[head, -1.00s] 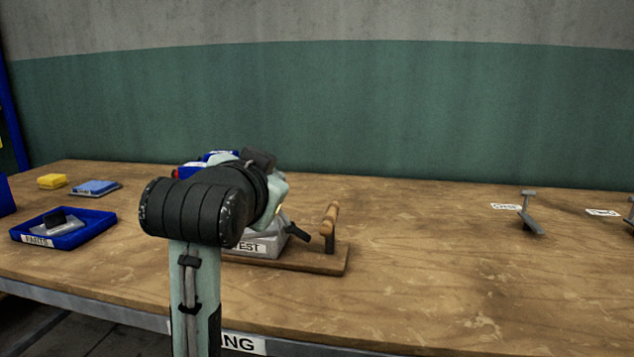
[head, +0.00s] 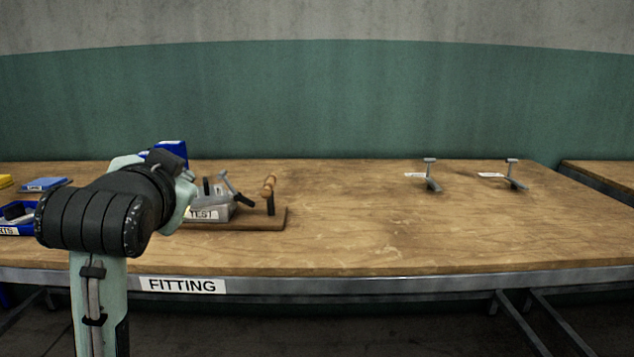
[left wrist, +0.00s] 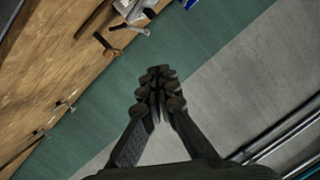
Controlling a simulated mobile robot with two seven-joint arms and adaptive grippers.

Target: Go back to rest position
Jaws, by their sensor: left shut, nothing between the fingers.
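My left arm comes in at the left of the head view, raised in front of the bench, and its links hide most of its own hand. In the left wrist view my left gripper (left wrist: 158,92) is shut, its fingertips together with nothing between them. It is held in the air, apart from the bench. My right gripper is in neither view.
The wooden bench (head: 340,235) carries a grey press labelled TEST (head: 205,213) on a wooden board, just right of my left arm. Two small grey stands (head: 431,176) (head: 513,175) are farther right. A blue tray (head: 18,230) is at the left edge. The bench's middle is clear.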

